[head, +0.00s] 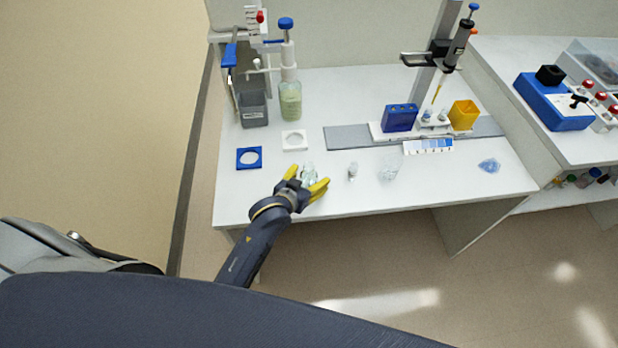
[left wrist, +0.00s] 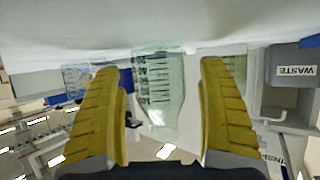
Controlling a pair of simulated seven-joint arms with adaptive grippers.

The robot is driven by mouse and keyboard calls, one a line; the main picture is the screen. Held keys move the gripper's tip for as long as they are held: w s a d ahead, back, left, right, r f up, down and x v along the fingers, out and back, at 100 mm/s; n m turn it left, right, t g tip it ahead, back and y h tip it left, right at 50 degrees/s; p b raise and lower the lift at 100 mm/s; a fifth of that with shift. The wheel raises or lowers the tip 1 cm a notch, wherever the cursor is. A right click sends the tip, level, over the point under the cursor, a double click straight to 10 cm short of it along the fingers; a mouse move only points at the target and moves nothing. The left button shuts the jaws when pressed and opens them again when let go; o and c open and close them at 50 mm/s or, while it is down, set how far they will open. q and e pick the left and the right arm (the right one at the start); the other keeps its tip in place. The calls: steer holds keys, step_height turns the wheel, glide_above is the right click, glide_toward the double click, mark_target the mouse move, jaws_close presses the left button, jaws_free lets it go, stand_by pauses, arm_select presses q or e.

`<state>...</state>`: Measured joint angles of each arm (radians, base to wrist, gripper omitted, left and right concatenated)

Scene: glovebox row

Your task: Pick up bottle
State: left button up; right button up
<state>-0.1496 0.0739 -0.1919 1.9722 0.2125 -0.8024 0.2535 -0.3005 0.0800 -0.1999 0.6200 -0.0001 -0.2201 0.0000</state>
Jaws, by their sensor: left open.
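A clear glass bottle (head: 308,172) with graduation marks stands near the front edge of the white bench. In the left wrist view the bottle (left wrist: 158,92) appears upside down, between my yellow fingers. My left gripper (head: 307,184) is open, its two fingers spread on either side of the bottle. The left wrist view shows a gap between the bottle and each finger of the gripper (left wrist: 163,95). The fingers partly hide the bottle's lower part in the head view. My right gripper is not in view.
A small vial (head: 352,171) and a clear beaker (head: 389,168) stand to the right. White (head: 293,140) and blue (head: 249,158) square holders lie behind and left. A grey waste bin (head: 253,110) and a greenish container (head: 290,100) stand farther back. The bench's front edge is close.

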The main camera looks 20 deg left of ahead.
arm_select(q)
steer(key=c, duration=1.3)
steer(key=shift+r, duration=0.15)
